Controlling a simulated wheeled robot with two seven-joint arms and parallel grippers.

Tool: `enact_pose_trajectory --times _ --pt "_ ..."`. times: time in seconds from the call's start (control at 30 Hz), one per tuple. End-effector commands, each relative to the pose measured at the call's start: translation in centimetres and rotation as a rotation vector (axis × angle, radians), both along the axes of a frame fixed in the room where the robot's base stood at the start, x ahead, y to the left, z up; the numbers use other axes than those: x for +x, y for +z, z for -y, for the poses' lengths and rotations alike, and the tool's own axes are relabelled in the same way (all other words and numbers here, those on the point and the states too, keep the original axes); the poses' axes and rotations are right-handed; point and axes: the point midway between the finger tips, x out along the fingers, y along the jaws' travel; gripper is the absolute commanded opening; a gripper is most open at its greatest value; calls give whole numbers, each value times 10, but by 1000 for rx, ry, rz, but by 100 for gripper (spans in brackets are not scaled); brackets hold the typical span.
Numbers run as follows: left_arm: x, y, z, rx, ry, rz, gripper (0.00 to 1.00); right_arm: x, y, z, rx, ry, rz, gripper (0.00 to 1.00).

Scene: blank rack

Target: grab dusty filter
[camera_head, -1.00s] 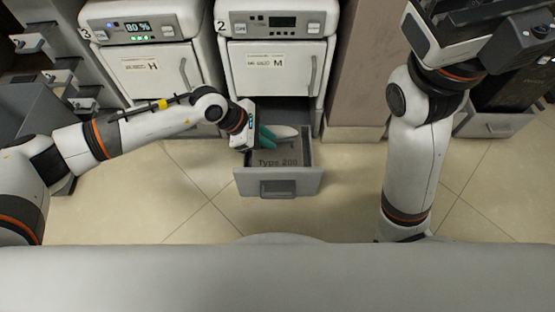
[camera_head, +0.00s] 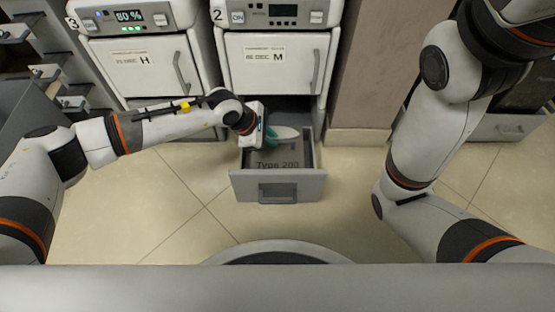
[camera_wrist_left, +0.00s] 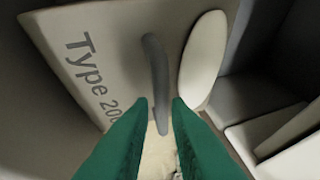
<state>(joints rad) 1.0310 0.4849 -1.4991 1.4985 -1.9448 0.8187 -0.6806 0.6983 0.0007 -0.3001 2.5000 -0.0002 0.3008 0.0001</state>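The filter (camera_head: 277,165) lies in the open drawer below machine 2, its pale panel printed "Type 200". In the left wrist view the filter (camera_wrist_left: 75,55) has a grey bar handle (camera_wrist_left: 155,65). A pale oval piece (camera_wrist_left: 203,60) sits to the right of the handle; it also shows in the head view (camera_head: 285,132). My left gripper (camera_head: 271,134) reaches into the drawer from the left. In the left wrist view its green fingers (camera_wrist_left: 159,103) are apart, with the handle's near end between them; contact cannot be told. My right gripper is outside the view.
The drawer front (camera_head: 278,187) with its pull stands out over the tiled floor. Machine 2 (camera_head: 272,62) rises behind it and machine 3 (camera_head: 140,65) stands to the left. A grey-brown pillar (camera_head: 375,65) is on the right. Floor in front of the drawer is clear.

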Motion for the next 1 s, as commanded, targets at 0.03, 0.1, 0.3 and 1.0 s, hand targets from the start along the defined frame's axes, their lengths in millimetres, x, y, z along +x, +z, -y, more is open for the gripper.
enact_pose_trajectory --times 0.03,0.1,0.3,1.0 --pt "2 -11 4 0 -1 0 16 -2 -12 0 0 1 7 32" --pt "4 -18 10 0 -1 2 16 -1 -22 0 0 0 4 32" --pt "8 -33 20 0 0 0 16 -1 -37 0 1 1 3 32" --pt "8 -32 20 2 -1 0 0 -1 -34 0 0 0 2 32"
